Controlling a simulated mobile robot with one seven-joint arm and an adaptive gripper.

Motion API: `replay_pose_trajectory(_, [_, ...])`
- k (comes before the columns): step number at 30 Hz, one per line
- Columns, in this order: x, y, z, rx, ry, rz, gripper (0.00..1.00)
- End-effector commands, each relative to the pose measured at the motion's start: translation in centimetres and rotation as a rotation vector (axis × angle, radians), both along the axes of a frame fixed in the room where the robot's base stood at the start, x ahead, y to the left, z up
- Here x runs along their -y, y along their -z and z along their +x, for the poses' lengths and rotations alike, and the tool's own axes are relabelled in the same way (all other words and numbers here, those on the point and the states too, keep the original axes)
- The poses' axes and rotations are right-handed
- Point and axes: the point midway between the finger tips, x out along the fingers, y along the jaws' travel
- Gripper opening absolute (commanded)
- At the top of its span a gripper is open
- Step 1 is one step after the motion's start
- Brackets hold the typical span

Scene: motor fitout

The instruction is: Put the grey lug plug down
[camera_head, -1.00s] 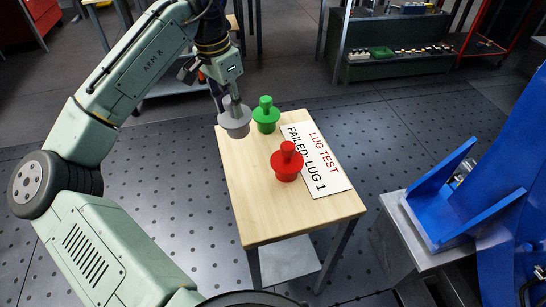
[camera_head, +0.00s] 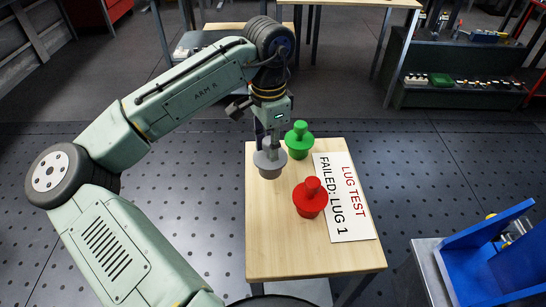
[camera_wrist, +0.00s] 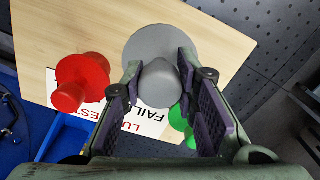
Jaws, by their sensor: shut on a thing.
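The grey lug plug (camera_head: 269,164) has a wide flange and a narrower stem on top. My gripper (camera_head: 271,138) is shut on its stem, and the plug is upright over the left far part of the wooden table. I cannot tell whether its base touches the tabletop. In the wrist view the grey plug (camera_wrist: 158,50) sits between the two finger pads (camera_wrist: 158,92), its round flange beyond them. The green plug (camera_head: 299,141) stands just right of the grey one. The red plug (camera_head: 310,198) stands nearer, to the right.
The wooden table (camera_head: 290,260) is bare at its front and left. A white sign (camera_head: 345,200) reading "LUG TEST FAILED: LUG 1" lies along its right side. A blue fixture (camera_head: 485,260) stands at the right. A dark bench (camera_head: 450,90) stands behind.

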Motion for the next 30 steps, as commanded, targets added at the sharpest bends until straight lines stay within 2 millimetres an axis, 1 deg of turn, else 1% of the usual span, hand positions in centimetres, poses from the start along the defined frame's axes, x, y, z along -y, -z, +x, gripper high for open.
replay_pose_trajectory(2, [0.0, 0.7, 0.0, 0.000, -0.001, 0.000, 0.00])
replay_pose_trajectory(6, [0.0, 2.8, 0.0, -0.001, 0.000, 0.000, 0.00])
replay_pose_trajectory(9, [0.0, 3.7, 0.0, 0.000, -0.001, -0.001, 0.00])
replay_pose_trajectory(15, [0.0, 4.0, 0.0, 0.001, -0.001, -0.002, 0.00])
replay_pose_trajectory(16, [0.1, 4.0, 0.0, 0.001, -0.001, -0.002, 0.28])
replay_pose_trajectory(24, [0.1, 3.9, 0.0, 0.001, 0.000, -0.002, 0.46])
replay_pose_trajectory(25, [0.1, 3.9, 0.0, 0.001, 0.000, -0.002, 0.47])
replay_pose_trajectory(30, [0.0, 3.9, 0.0, 0.000, -0.001, -0.001, 0.47])
